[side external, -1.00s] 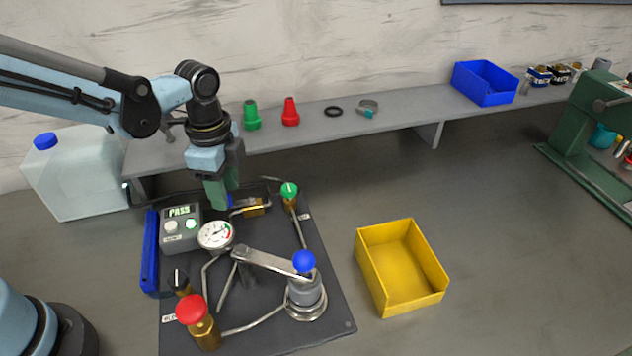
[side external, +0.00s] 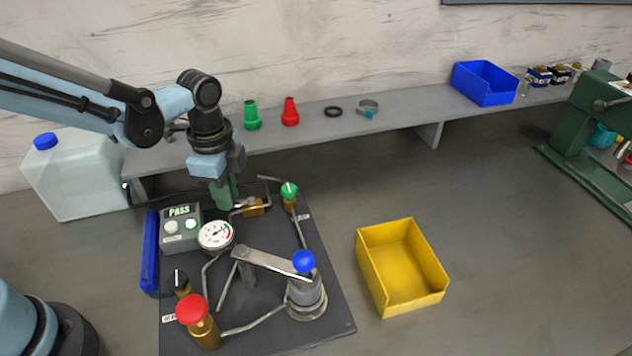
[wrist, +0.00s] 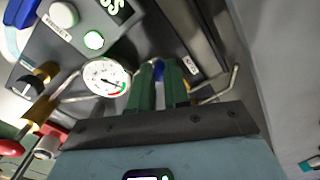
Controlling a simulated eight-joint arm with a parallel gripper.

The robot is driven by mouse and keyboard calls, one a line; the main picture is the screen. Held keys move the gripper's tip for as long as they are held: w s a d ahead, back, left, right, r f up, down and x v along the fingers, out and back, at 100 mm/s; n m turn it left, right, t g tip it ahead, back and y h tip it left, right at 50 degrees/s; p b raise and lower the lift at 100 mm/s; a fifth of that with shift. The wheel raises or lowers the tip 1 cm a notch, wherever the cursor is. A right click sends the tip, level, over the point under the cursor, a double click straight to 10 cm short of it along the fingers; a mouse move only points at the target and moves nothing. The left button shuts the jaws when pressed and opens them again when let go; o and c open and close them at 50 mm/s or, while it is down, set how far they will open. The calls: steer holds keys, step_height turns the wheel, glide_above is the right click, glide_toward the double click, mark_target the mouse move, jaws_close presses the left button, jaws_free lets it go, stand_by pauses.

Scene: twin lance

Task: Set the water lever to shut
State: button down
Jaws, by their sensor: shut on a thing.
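My gripper (side external: 224,193) is low over the back of the dark test board, its green fingers pointing down beside the brass valve (side external: 253,207). In the wrist view the green fingers (wrist: 163,80) are shut on the blue lever handle (wrist: 158,69), and only a small blue piece shows between their tips. The fingers hide the handle in the side view. A metal rod runs from the fingers' side to the brass valve. I cannot tell the lever's exact angle.
The dial gauge (side external: 215,235) and the grey box reading PASS (side external: 181,229) are close to the fingers. A yellow bin (side external: 400,268) is at right.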

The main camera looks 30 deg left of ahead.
mark_target(258, 228)
steer(key=n, duration=0.1)
steer(key=d+n, duration=0.1)
steer(key=n, duration=0.1)
steer(key=s+n, duration=0.1)
steer(key=shift+d+n, duration=0.25)
steer(key=shift+n, duration=0.05)
steer(key=n, duration=0.1)
steer(key=d+n, duration=0.1)
steer(key=n, duration=0.2)
steer(key=shift+s+d+n, duration=0.1)
steer(key=shift+d+n, duration=0.2)
steer(key=n, duration=0.1)
steer(key=d+n, duration=0.1)
steer(key=n, duration=0.2)
steer(key=shift+w+d+n, duration=0.2)
steer(key=shift+d+n, duration=0.1)
steer(key=shift+w+d+n, duration=0.25)
steer(key=shift+d+n, duration=0.1)
steer(key=shift+n, duration=0.7)
steer(key=shift+w+d+n, duration=0.2)
steer(key=shift+d+n, duration=0.1)
steer(key=shift+n, duration=0.75)
steer(key=c, duration=1.1)
jaws_free()
